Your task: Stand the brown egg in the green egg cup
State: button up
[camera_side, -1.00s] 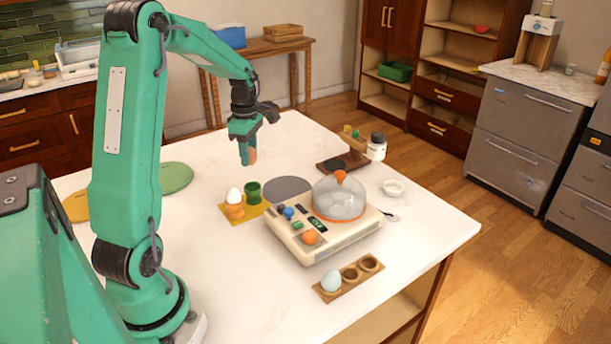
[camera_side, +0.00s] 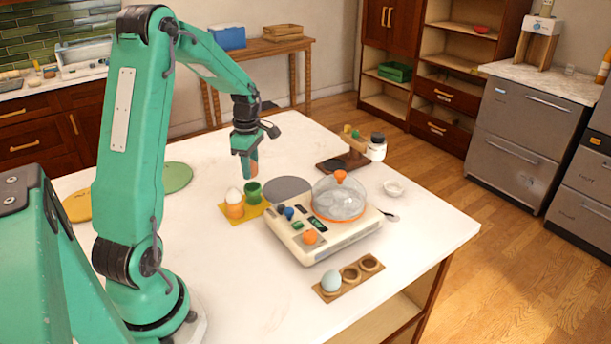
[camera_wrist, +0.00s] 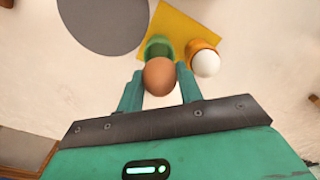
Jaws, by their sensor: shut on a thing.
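My gripper (camera_side: 248,168) is shut on the brown egg and points down just above the green egg cup. In the wrist view the brown egg (camera_wrist: 159,76) sits between the two fingers. The green egg cup (camera_side: 253,193) stands upright on a yellow mat (camera_side: 232,211); in the wrist view the green cup (camera_wrist: 157,46) is partly hidden behind the egg. In the side view the egg (camera_side: 254,170) is mostly hidden by the fingers, and a gap seems to separate it from the cup.
An orange cup (camera_side: 236,211) holding a white egg (camera_side: 234,195) stands beside the green cup. A grey disc (camera_side: 288,188) and an egg cooker (camera_side: 310,236) with a clear dome lie to the right. A wooden holder (camera_side: 330,293) with a pale blue egg is at the front.

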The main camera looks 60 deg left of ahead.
jog(key=shift+f, duration=1.4)
jog(key=shift+f, duration=0.65)
dwell(1.3)
jog(key=o, duration=1)
jog(key=shift+r, duration=0.1)
jog(key=shift+r, duration=3.9)
